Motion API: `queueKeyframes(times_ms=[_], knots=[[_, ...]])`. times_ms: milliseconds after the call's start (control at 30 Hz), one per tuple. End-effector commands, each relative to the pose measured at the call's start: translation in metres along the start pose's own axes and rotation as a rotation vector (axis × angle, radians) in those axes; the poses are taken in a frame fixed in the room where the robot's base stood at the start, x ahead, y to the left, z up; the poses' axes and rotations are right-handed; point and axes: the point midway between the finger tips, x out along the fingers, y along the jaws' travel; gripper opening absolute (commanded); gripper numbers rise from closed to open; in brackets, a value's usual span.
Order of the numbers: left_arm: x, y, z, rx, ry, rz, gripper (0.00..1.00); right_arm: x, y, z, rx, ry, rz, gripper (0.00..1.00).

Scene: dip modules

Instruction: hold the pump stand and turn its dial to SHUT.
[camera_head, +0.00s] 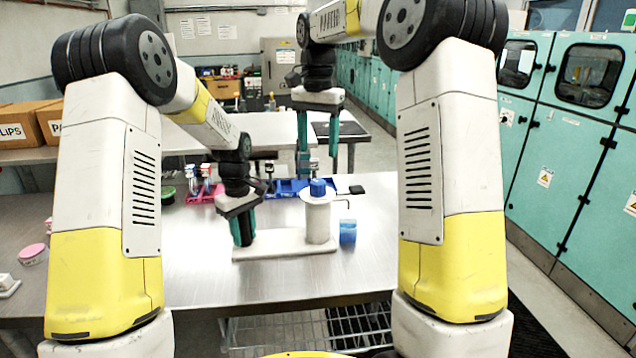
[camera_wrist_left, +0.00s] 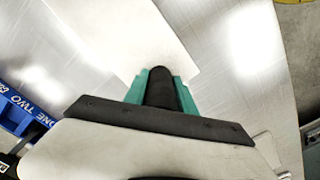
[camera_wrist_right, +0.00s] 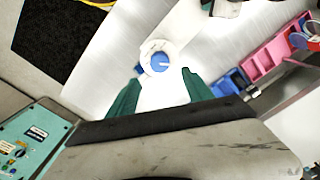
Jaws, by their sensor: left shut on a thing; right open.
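The pump stand has a flat white base (camera_head: 285,246), a white column (camera_head: 318,222) near its right end and a blue dial (camera_head: 318,187) on top. In the right wrist view the dial (camera_wrist_right: 159,62) sits on a round white plate; I cannot read its setting. My left gripper (camera_head: 243,238) is down at the base's left end. In the left wrist view its teal fingers are shut on a black upright post (camera_wrist_left: 160,90) of the stand. My right gripper (camera_head: 318,162) is open and empty, pointing down, above and apart from the dial.
A blue cup (camera_head: 347,232) stands close to the column's right side. A blue tray (camera_head: 284,189) and a pink tray (camera_head: 204,197) lie behind the stand. A pink-lidded jar (camera_head: 32,252) is at far left. The table front (camera_head: 280,284) is clear.

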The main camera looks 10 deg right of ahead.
Motion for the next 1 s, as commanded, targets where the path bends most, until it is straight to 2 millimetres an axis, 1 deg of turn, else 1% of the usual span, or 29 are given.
queueKeyframes(times_ms=[33, 300, 400, 500, 600, 700, 933, 967, 1000], knots=[[0.000, 0.000, 0.000, 0.000, 0.000, 0.001, 0.00, 0.009, 0.001, 0.001, 0.000, -0.003, 0.003, 0.59], [0.000, 0.000, 0.000, 0.000, 0.000, 0.001, 0.00, 0.064, 0.001, 0.001, -0.001, -0.003, 0.002, 0.59], [0.000, 0.000, 0.000, 0.000, 0.000, 0.001, 0.00, 0.081, 0.001, 0.001, -0.001, -0.002, 0.002, 0.59], [0.000, 0.000, 0.000, 0.000, 0.000, 0.001, 0.00, 0.093, 0.001, 0.000, -0.001, 0.000, 0.000, 0.59], [0.000, 0.000, 0.000, 0.000, 0.000, 0.001, 0.00, 0.100, 0.001, 0.001, -0.001, 0.000, 0.000, 0.59], [0.000, 0.000, 0.000, 0.000, 0.000, 0.001, 0.00, 0.104, 0.001, 0.000, -0.001, 0.001, -0.001, 0.59], [0.000, 0.000, 0.000, 0.000, 0.000, 0.001, 0.00, 0.104, 0.001, 0.000, -0.001, 0.001, -0.001, 0.59], [0.000, 0.000, 0.000, 0.000, 0.000, 0.001, 0.00, 0.104, 0.001, 0.000, -0.001, 0.001, -0.001, 0.55], [0.000, 0.000, 0.000, 0.000, 0.000, 0.001, 0.00, 0.104, 0.001, 0.000, -0.001, 0.001, -0.001, 0.48]])
